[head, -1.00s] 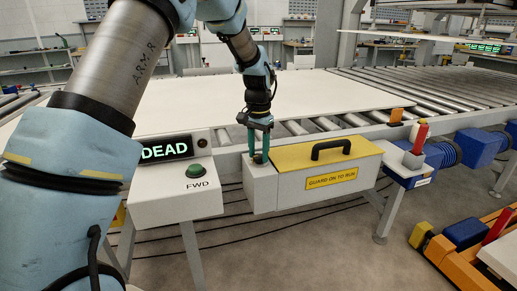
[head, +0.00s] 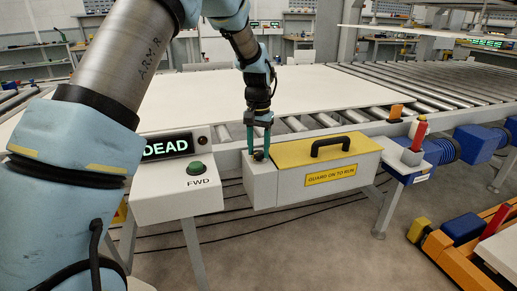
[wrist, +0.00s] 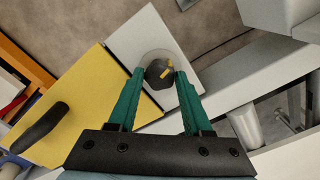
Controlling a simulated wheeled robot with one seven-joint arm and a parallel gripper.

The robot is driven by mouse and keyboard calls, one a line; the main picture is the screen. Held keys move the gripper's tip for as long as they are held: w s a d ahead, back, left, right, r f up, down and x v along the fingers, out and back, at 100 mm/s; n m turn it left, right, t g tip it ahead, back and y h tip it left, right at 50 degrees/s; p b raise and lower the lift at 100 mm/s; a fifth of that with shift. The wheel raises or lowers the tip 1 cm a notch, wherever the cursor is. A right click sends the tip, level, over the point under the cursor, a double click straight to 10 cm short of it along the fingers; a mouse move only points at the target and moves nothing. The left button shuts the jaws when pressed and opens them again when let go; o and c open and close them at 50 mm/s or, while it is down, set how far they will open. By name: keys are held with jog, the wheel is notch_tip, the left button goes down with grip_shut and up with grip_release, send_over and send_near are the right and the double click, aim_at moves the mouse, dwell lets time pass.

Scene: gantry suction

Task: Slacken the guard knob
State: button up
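The guard knob (wrist: 160,73) is a dark round knob with a yellow mark, on a pale round plate on top of the white block at the left end of the yellow guard (head: 300,151). It also shows small in the head view (head: 259,156). My gripper (head: 259,150) points down over it. In the wrist view the two green fingertips (wrist: 160,76) stand on either side of the knob, with a narrow gap showing; the fingers are open. I cannot tell how far down the fingertips reach beside the knob.
The guard has a black handle (head: 330,147) and a "GUARD ON TO RUN" label. Left of it is a console (head: 178,204) with a green FWD button (head: 195,167) and a display (head: 167,147) reading DEAD. A roller conveyor (head: 420,90) with a large white sheet lies behind.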

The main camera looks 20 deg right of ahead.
aim_at(259, 152)
jog(key=o, duration=0.4)
notch_tip(259, 152, up, 11)
jog(key=shift+f+b, duration=0.1)
jog(key=shift+b, duration=0.3)
dwell(0.5)
